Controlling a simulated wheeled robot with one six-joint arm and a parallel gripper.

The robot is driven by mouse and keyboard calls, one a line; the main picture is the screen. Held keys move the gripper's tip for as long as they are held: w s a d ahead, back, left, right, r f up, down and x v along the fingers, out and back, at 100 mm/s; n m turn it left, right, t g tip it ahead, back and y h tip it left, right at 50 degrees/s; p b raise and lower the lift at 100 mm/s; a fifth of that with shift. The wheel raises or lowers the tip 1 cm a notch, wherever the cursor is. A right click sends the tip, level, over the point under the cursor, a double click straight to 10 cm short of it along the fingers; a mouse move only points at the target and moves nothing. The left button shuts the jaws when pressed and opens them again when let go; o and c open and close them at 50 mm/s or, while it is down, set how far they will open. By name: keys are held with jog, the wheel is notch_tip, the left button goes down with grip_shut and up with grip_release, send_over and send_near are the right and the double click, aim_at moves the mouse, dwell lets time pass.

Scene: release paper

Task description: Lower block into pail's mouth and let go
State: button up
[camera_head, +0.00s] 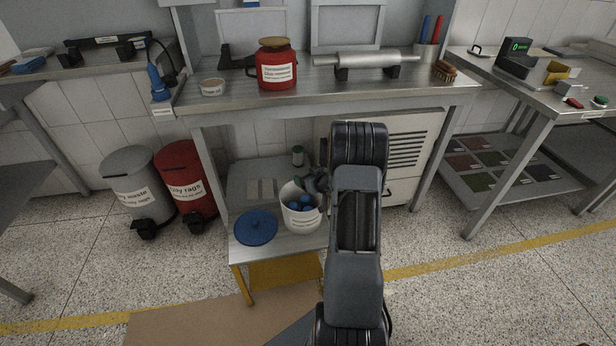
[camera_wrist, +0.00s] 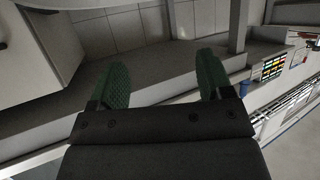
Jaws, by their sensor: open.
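The white pail (camera_head: 303,219) with a printed label stands upright on a low metal table beneath the workbench. Several blue pieces (camera_head: 305,204) lie inside it; I cannot tell which of them is the block. My gripper (camera_head: 312,184) is at the pail's mouth, over its back right side, partly hidden by my arm. In the wrist view my gripper (camera_wrist: 162,78) has its two green fingers spread apart with nothing between them. The pail does not show clearly in the wrist view.
A blue round lid (camera_head: 256,228) lies left of the pail. The workbench top (camera_head: 430,88) overhangs the low table. A white cabinet (camera_head: 408,135) stands to the right. Grey (camera_head: 137,190) and red (camera_head: 186,181) bins stand left.

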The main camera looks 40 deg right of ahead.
jog(key=p+v, duration=0.2)
jog(key=v, duration=1.2)
jog(key=shift+p, duration=0.4)
jog(key=shift+w, duration=0.15)
